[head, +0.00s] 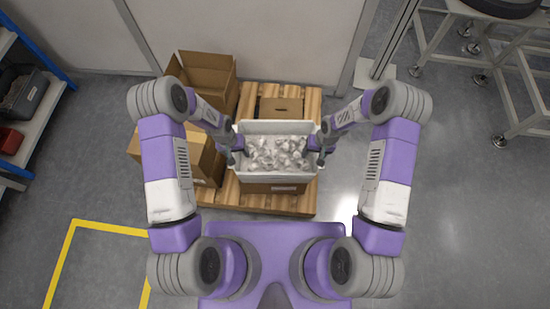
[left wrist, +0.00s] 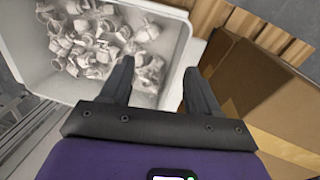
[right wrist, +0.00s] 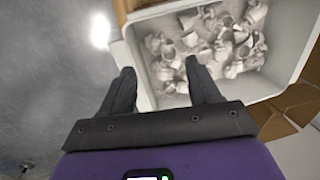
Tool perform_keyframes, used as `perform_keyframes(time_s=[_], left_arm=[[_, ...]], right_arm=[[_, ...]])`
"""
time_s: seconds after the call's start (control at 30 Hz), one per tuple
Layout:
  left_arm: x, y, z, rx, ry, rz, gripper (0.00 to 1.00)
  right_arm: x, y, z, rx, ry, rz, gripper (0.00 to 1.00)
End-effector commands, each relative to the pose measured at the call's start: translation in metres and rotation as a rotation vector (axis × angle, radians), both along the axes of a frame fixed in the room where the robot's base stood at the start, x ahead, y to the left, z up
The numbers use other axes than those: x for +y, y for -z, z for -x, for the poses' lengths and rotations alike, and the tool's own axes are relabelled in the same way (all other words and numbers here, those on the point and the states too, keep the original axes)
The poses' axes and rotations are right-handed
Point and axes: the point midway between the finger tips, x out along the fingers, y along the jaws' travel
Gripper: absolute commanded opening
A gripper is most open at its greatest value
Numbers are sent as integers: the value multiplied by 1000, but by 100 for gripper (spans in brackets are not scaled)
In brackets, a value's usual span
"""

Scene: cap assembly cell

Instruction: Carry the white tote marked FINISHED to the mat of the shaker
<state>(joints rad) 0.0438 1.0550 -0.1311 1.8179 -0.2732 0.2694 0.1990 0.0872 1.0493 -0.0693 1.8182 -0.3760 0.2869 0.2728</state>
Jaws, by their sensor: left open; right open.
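The white tote (head: 275,127) sits on a brown carton on the wooden pallet, filled with loose whitish caps (head: 275,153). I cannot read any marking on it. My left gripper (head: 232,156) is open at the tote's left wall. In the left wrist view its fingers (left wrist: 158,72) stand either side of the tote's rim, one over the inside and one outside. My right gripper (head: 320,157) is open at the tote's right wall, and in the right wrist view its fingers (right wrist: 160,72) straddle that rim too. The mat and the shaker are not identifiable.
An open carton (head: 207,72) and another carton (head: 203,160) stand left of the tote on the pallet (head: 300,204). A closed carton (head: 282,107) lies behind it. A metal-framed stand (head: 485,45) is at the upper right. A shelf (head: 35,125) is at left. The floor at right is clear.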

Motion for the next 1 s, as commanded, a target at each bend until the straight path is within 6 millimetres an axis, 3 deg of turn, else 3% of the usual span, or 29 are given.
perform_keyframes(time_s=[0.03,0.1,0.3,0.67,1.0], left_arm=[[7,10,-20,-9,15,-37,61],[16,11,-39,-10,28,-84,61],[31,6,-67,-12,43,-160,61],[32,6,-68,-10,42,-165,61],[32,49,-67,-9,42,-164,61]], right_arm=[[-8,10,-20,-9,-14,41,61],[-19,12,-40,-13,-24,94,61],[-37,9,-67,-16,-31,181,61],[-39,8,-68,-15,-30,187,61],[-39,51,-68,-13,-31,186,61]])
